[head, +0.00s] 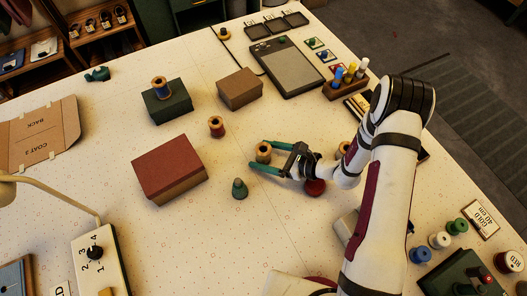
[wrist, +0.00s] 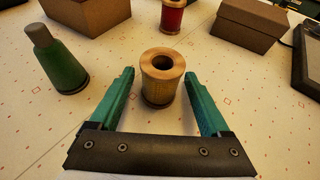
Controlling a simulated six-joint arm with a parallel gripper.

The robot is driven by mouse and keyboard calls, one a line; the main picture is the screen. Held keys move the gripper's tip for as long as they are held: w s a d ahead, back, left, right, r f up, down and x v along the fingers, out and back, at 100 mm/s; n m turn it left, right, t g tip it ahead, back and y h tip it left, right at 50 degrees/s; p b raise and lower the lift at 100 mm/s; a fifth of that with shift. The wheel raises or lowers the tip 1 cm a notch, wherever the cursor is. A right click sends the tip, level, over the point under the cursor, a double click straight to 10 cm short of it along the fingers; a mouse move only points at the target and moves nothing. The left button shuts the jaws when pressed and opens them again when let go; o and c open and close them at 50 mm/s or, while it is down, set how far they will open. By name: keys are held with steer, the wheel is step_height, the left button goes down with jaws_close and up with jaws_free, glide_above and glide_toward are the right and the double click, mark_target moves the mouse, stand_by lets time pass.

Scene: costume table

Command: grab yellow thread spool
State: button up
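In the head view the spool (head: 263,150) is between the green fingertips. My gripper (wrist: 159,76) is open, with one finger on either side of the spool near the tips. Gaps show on both sides in the wrist view, so the fingers do not press on it. The gripper also shows in the head view (head: 259,156), low over the table. The spool's lower part is partly hidden by a finger in the head view.
A green cone-shaped thing (head: 239,188) stands near the fingers. A red spool (head: 216,127) stands beyond. A red-lidded box (head: 170,168), a brown box (head: 239,89) and a green box (head: 167,104) bearing a blue spool (head: 160,87) surround clear table. A red round thing (head: 315,187) lies beside my wrist.

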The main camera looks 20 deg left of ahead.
jaws_close()
